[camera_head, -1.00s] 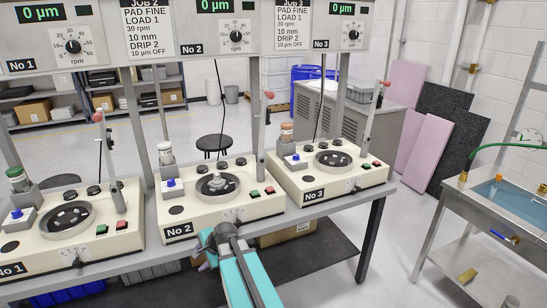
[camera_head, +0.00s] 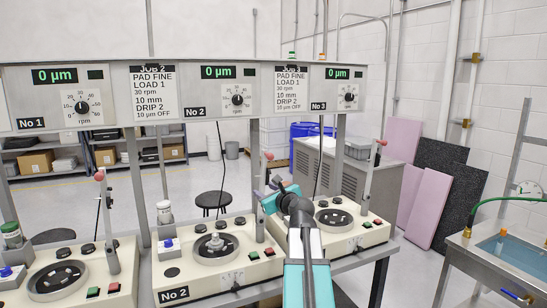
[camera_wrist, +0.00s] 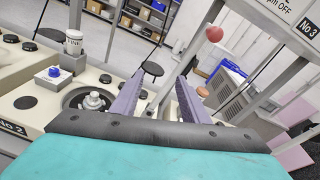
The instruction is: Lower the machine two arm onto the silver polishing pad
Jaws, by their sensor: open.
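Machine No 2 (camera_head: 175,293) is the middle cream unit. Its arm (camera_head: 261,205) stands upright at the right side, with a reddish knob (camera_head: 268,156) on top. The knob also shows in the wrist view (camera_wrist: 214,33). The polishing pad is a dark-rimmed round plate (camera_head: 197,252) with a silver piece (camera_head: 215,241) at its middle. It also shows in the wrist view (camera_wrist: 72,98), left of my fingers. My gripper (camera_head: 272,182) is open, close to the raised arm. In the wrist view the post passes between its two purple fingers (camera_wrist: 160,90); contact cannot be told.
Machine No 3 (camera_head: 372,236) stands to the right with its own upright arm (camera_head: 369,185). Another machine (camera_head: 60,280) is at the left. A control panel (camera_head: 190,112) runs above them. A blue-topped block (camera_head: 168,246) and a bottle (camera_head: 164,214) stand left of the pad.

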